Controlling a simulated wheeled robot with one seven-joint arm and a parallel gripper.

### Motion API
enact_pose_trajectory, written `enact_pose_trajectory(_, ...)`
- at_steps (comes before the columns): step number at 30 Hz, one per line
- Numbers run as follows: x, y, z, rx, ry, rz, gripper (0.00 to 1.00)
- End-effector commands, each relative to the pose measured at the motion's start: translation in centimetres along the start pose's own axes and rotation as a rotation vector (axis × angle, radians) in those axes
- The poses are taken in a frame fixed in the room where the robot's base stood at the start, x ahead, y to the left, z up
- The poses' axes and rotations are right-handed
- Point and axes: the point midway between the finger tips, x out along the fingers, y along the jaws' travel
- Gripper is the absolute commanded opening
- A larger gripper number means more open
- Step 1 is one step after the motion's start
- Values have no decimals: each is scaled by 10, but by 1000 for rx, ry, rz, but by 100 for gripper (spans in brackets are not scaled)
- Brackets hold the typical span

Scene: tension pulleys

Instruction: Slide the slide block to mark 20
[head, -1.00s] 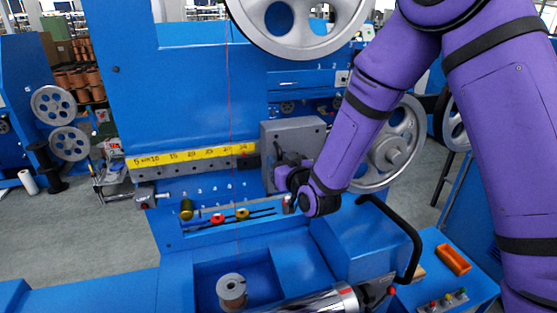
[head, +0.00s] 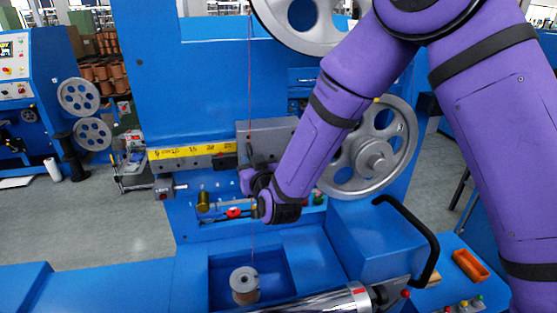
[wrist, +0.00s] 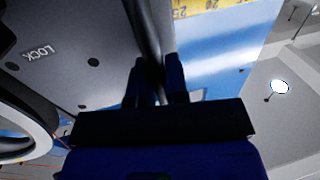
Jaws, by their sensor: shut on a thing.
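The grey slide block (head: 281,129) sits at the right end of the visible yellow scale (head: 190,150) on the blue machine. A small dark piece (head: 228,162) at its left edge lies below the scale, about under the 25. My gripper (wrist: 158,75) is at the block's front, shut on a dark grey upright part of it. In the head view my gripper (head: 250,182) covers the block's lower part, and its fingertips are hard to see. In the wrist view the block's face (wrist: 65,60) carries the word LOCK, and the scale (wrist: 195,8) shows at the top.
A thin red wire (head: 250,100) runs down past the block to a spool (head: 244,284). A large grey pulley (head: 375,158) stands to the right. Knobs (head: 234,212) sit below the rail, and a black handle (head: 420,235) is at the lower right.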

Motion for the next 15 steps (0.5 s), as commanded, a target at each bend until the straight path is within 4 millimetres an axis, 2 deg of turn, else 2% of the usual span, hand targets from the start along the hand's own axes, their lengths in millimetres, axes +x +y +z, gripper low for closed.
enact_pose_trajectory(1,2,-12,0,1,1,-5,0)
enact_pose_trajectory(4,4,-22,0,1,0,-3,0)
enact_pose_trajectory(15,4,-24,0,0,-1,2,0)
